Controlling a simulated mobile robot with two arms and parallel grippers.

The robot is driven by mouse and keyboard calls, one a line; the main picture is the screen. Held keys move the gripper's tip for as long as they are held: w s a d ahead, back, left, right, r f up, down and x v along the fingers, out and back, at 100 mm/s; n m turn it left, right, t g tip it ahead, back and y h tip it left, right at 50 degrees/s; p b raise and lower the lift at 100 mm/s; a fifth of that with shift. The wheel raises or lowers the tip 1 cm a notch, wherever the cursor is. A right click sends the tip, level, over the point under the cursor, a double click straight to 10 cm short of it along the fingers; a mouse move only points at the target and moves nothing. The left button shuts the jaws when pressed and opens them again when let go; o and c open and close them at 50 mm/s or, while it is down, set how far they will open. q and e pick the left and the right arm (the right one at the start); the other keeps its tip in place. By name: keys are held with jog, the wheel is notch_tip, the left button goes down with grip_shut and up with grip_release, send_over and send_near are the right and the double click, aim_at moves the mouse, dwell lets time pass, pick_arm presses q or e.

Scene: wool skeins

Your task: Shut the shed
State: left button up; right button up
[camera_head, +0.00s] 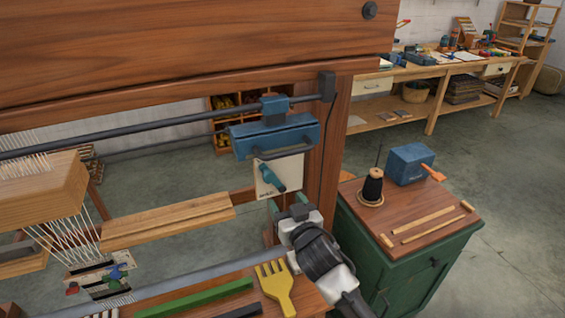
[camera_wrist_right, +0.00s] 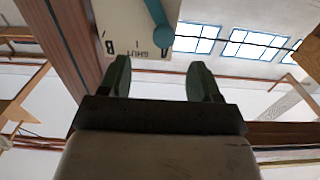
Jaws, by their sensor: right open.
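The loom's shed lever (camera_head: 279,183) is a blue handle on a pale plate (camera_head: 262,184) at the right post. In the right wrist view the lever (camera_wrist_right: 158,24) crosses the plate (camera_wrist_right: 122,22), which carries a B, a word that looks like SHUT, and another mark partly covered by the lever's end. My right gripper (camera_head: 294,213) is just below the plate; in its wrist view the two dark fingers (camera_wrist_right: 158,80) are apart, empty and short of the lever. White warp threads (camera_head: 65,245) spread at the left. My left gripper is out of view.
A blue carriage (camera_head: 275,137) hangs on a dark rail above the plate. A yellow comb (camera_head: 274,285) and a green bar (camera_head: 195,297) lie on the front beam. A green cabinet (camera_head: 385,262) with a thread cone (camera_head: 372,187) and blue box (camera_head: 409,163) stands at right.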

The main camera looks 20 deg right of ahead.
aim_at(270, 179)
jog(key=w, duration=0.3)
jog(key=w+p, duration=0.1)
jog(key=w, duration=0.2)
jog(key=w+a, duration=0.1)
jog(key=w, duration=0.1)
jog(key=shift+w+r, duration=0.25)
jog(key=shift+w, duration=0.85)
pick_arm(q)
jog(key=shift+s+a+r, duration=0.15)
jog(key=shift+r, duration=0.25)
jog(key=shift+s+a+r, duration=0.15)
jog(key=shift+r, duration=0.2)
pick_arm(e)
grip_shut()
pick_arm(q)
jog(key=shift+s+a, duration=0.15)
